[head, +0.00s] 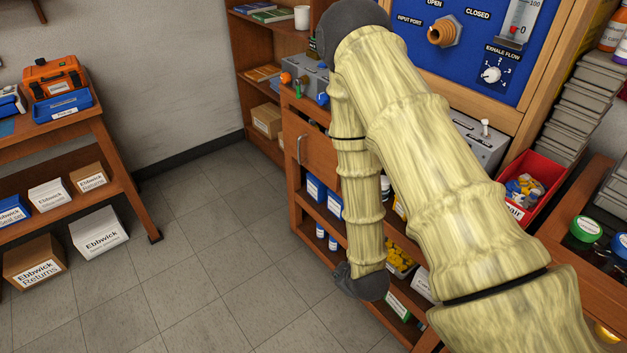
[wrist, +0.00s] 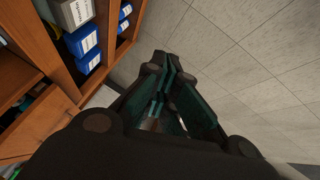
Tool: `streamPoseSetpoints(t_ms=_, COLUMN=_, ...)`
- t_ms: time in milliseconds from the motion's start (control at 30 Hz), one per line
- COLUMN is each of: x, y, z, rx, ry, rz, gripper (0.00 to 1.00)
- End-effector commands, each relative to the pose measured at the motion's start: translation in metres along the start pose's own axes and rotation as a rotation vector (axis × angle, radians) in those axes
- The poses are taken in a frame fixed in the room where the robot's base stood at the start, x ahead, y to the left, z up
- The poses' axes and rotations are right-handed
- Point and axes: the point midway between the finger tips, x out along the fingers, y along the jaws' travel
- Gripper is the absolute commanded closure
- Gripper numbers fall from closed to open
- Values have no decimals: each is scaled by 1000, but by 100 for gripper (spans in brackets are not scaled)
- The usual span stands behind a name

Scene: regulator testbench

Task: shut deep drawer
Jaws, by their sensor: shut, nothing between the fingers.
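In the head view, a brown wooden front with an upright metal handle (head: 301,149) sits on the left part of the bench, under the grey device. I take this front (head: 318,158) for the deep drawer; my arm covers its right side, and I cannot tell how far out it stands. In the wrist view, a wooden panel (wrist: 38,128) at the lower left may be the same drawer. My gripper (wrist: 163,68) is shut and empty, over the floor to the right of the shelves. In the head view I cannot make out its fingers.
Blue boxes (head: 315,188) stand on the bench's open shelf, and also show in the wrist view (wrist: 82,40). A red bin (head: 530,187) is at right. A side table with cartons stands at left. The grey tiled floor (head: 210,255) between is clear.

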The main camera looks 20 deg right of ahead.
Motion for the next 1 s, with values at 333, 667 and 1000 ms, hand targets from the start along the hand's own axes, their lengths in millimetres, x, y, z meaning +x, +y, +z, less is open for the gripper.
streamPoseSetpoints(t_ms=333, x=62, y=56, z=-77, rx=-337, ry=259, rz=209, gripper=100)
streamPoseSetpoints(t_ms=667, x=78, y=105, z=-151, rx=-649, ry=446, rz=476, gripper=100)
streamPoseSetpoints(t_ms=1000, x=66, y=142, z=-210, rx=-904, ry=557, rz=761, gripper=100)
